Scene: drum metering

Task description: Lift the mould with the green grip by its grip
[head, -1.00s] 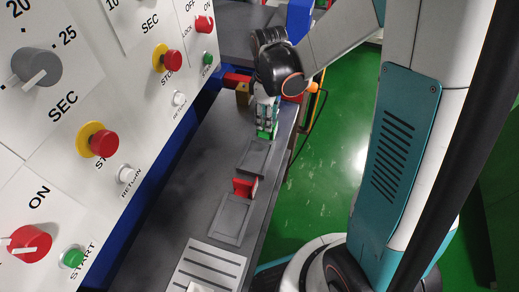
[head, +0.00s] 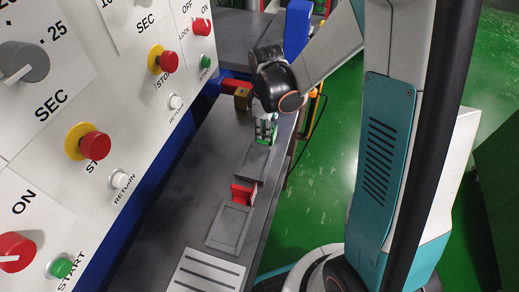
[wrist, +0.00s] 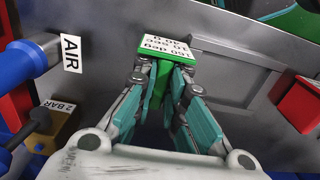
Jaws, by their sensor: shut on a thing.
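The green grip (wrist: 155,86) stands up from its flat grey mould, with a white label reading "160 deg 10 sec 40 g" on top. My gripper (wrist: 162,72) is shut on this grip, its teal-padded fingers on either side. In the head view my gripper (head: 265,128) reaches down from above to the green grip, which the fingers partly hide. The grey mould plate (head: 251,162) lies along the dark bench there. I cannot tell any gap beneath it.
A second mould (head: 230,226) with a red grip (head: 243,193) lies nearer on the bench, close to the first. A slotted light plate (head: 208,272) is nearer still. A brass block (head: 242,98) stands behind my gripper. The control panel (head: 120,75) walls the left side.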

